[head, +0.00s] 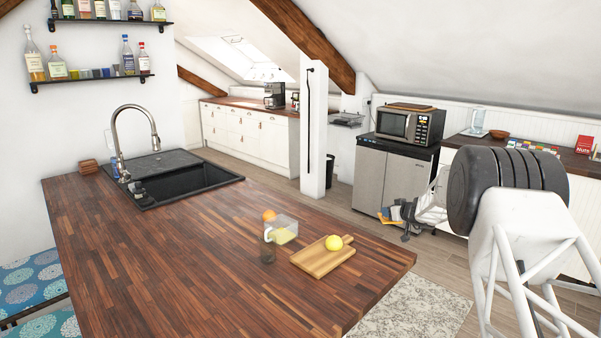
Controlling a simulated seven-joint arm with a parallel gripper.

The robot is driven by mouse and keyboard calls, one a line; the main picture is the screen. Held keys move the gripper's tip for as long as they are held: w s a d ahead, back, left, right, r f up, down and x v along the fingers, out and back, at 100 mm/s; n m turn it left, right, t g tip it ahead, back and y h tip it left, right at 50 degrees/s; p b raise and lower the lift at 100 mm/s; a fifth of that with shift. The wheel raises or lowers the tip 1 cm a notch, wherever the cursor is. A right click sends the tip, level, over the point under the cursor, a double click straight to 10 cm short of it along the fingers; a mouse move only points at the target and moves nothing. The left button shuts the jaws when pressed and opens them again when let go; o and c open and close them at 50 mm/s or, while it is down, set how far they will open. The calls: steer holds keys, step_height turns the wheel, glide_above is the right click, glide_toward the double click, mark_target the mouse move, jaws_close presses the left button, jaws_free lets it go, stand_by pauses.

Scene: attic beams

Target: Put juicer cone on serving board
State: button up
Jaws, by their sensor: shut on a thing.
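The serving board (312,264) is a light wooden board with a handle, lying near the right end of the dark wood worktop (190,270). A yellow lemon (333,243) sits on its far right part. My gripper (399,214) is beyond the worktop's far right edge, in the air to the right of the board and apart from it. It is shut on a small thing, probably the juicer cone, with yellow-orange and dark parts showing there. The held thing is too small and too covered by the gripper to make out clearly.
The sink (185,190) and tap (122,140) are farther left. The worktop's front left is clear.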

steer(key=s+d+f+m+h, duration=0.2)
steer(key=s+d+f, duration=0.1)
steer(key=d+f, duration=0.65)
steer(key=s+d+f, duration=0.3)
steer(key=s+f, duration=0.1)
steer(key=f, duration=0.5)
steer(key=s+a+f+n+g+y, duration=0.1)
steer(key=s+a+f, duration=0.3)
steer(key=a, duration=0.6)
steer(key=s+a+f+n+g+y, duration=0.1)
steer(key=s+a+f+n+y, duration=0.3)
steer(key=a, duration=0.6)
steer(key=s+a+f+n+g+y, duration=0.2)
steer(key=s+a+f+n, duration=0.1)
steer(key=a+f, duration=0.4)
steer(key=s+a, duration=0.1)
steer(key=a, duration=0.2)
steer(key=shift+f+y, duration=0.2)
steer(key=shift+y, duration=0.1)
